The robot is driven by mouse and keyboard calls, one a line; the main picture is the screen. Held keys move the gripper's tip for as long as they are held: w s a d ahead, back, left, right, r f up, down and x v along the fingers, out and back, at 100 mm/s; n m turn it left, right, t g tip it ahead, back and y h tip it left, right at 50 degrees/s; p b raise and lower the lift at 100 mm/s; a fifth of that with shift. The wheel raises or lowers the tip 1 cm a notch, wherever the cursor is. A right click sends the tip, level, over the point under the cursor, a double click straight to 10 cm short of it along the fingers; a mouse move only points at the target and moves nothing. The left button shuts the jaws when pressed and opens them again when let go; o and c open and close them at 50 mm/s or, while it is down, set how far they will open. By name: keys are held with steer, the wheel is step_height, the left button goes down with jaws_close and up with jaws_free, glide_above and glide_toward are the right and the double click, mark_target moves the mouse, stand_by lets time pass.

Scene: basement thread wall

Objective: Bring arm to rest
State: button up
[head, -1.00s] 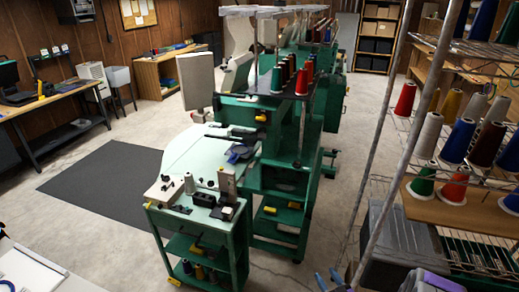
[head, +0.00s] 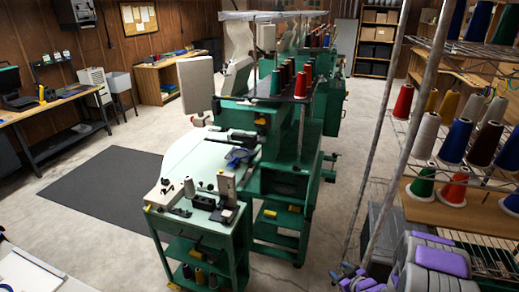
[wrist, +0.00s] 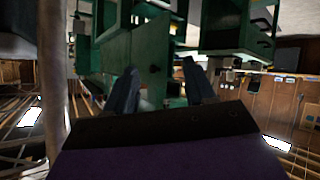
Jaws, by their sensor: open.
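My arm shows in the lower right of the head view, with purple and grey links folded close in front of the wire rack. My gripper (head: 358,279) is at the bottom edge of the head view, low beside the rack's post and only partly visible. In the wrist view my gripper (wrist: 160,88) shows two dark fingers spread apart with nothing between them. Green machine parts appear beyond the fingers, at a distance. The wrist picture is dark and looks turned over.
A wire rack (head: 470,235) with several thread cones stands close on the right, its post (head: 395,140) beside my arm. A green embroidery machine (head: 285,160) and a green cart (head: 200,235) stand ahead. Concrete floor (head: 325,225) is clear between the machine and rack.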

steer(key=s+d+r+m+g+h+b, duration=0.1)
steer(key=s+r+m+g+h, duration=0.15)
steer(key=s+r, duration=0.45)
steer(key=s+r+m+g+h+b, duration=0.1)
steer(key=s+r+g+h, duration=0.25)
steer(key=r, duration=0.75)
steer(key=s+a+r+m+g+y, duration=0.1)
steer(key=s+a, duration=0.4)
steer(key=s, duration=0.5)
steer(key=s+a+r+m+g+b, duration=0.1)
steer(key=s+a+r+g, duration=0.2)
steer(key=s+a+r, duration=0.3)
steer(key=s+a+r+m+g+y+b, duration=0.1)
steer(key=s+a+r+g, duration=0.2)
steer(key=s, duration=1.2)
steer(key=a, duration=0.3)
steer(key=shift+a+r+y, duration=0.15)
steer(key=shift+r+y, duration=0.1)
steer(key=shift+y, duration=0.05)
